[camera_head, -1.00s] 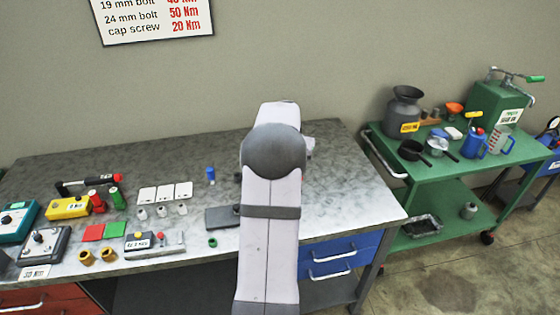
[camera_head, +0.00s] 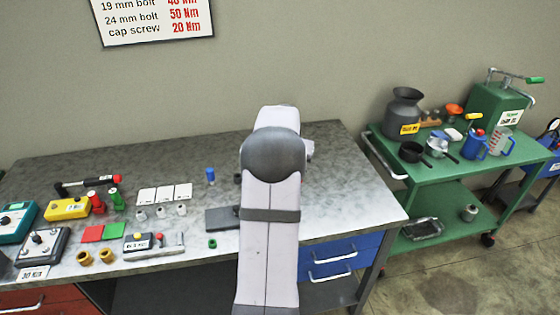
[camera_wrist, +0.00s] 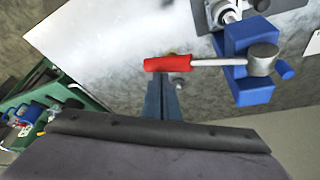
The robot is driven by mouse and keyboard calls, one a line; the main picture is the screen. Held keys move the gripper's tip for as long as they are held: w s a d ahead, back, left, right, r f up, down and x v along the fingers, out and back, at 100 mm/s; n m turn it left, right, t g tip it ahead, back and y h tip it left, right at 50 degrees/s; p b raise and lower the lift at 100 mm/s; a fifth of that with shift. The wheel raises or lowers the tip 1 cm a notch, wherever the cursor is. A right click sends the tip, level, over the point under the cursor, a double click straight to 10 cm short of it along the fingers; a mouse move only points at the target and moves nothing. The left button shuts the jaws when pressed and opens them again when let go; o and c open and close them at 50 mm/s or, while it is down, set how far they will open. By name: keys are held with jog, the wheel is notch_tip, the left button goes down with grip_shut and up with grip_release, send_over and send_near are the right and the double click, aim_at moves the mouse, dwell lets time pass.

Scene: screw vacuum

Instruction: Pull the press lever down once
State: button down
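The press lever (camera_wrist: 215,62) shows in the wrist view, with a red grip at its left end and a metal rod running right to a grey round hub on a blue press body (camera_wrist: 250,90). My gripper (camera_wrist: 163,84) points up toward the red grip; its two dark blue fingers lie close together with no clear gap. The tips are just below the grip in the picture; I cannot tell if they touch it. Nothing shows held between them. In the head view my own arm hides the gripper, and the press is not clearly visible.
A green cart (camera_head: 400,180) with cans and jugs stands to the right.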

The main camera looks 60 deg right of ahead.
jog(key=shift+s+a+f, duration=0.2)
jog(key=shift+a+f, duration=0.1)
jog(key=shift+f, duration=0.15)
jog(key=shift+w+d+r+p, duration=0.1)
jog(key=shift+d+r+p, duration=0.1)
jog(key=shift+r+p, duration=0.85)
notch_tip(320, 180, up, 9)
jog(key=p, duration=0.6)
jog(key=shift+r, duration=0.15)
jog(key=shift+w+d, duration=0.1)
dwell(0.3)
jog(key=w+a+f+n+y, duration=0.1)
jog(key=w+a+n, duration=0.2)
jog(key=a, duration=0.7)
jog(key=w+a+f+n+y, duration=0.1)
jog(key=w+a+n, duration=0.15)
jog(key=a, duration=0.75)
jog(key=w+a+f+n+y, duration=0.15)
jog(key=w+a, duration=0.25)
jog(key=a, duration=0.7)
jog(key=s+a+f+n+g+y+b, duration=0.1)
jog(key=s+a+f+n, duration=0.25)
jog(key=s+a, duration=0.5)
jog(key=s+a+f+n+b, duration=0.15)
jog(key=s+a+n, duration=0.35)
jog(key=a, duration=0.7)
notch_tip(320, 180, down, 46)
jog(key=b, duration=4.4)
jog(key=shift+b, duration=0.35)
